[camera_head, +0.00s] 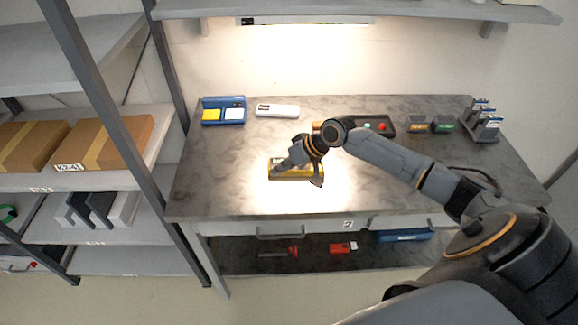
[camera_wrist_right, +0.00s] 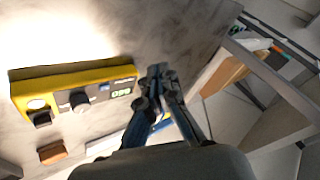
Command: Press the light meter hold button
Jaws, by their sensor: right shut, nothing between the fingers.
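The light meter (camera_head: 295,177) is a yellow-edged box with a grey face, lying on the grey worktop under the lamp. In the right wrist view the light meter (camera_wrist_right: 62,91) shows a pale round disc, a dark dial (camera_wrist_right: 80,100), a small blue button (camera_wrist_right: 104,87) and a green-lit display (camera_wrist_right: 121,92). My right gripper (camera_head: 280,168) is over the meter in the head view and partly covers it. In the wrist view its shut, empty fingertips (camera_wrist_right: 157,72) are beside the display end; contact cannot be told. My left gripper is not in view.
Behind stand a blue case (camera_head: 223,110), a white device (camera_head: 277,110), a dark button panel (camera_head: 381,126), small boxes (camera_head: 419,123) and a grey rack (camera_head: 484,122). A shelf unit (camera_head: 108,125) with cartons borders the left. The worktop's front left is clear.

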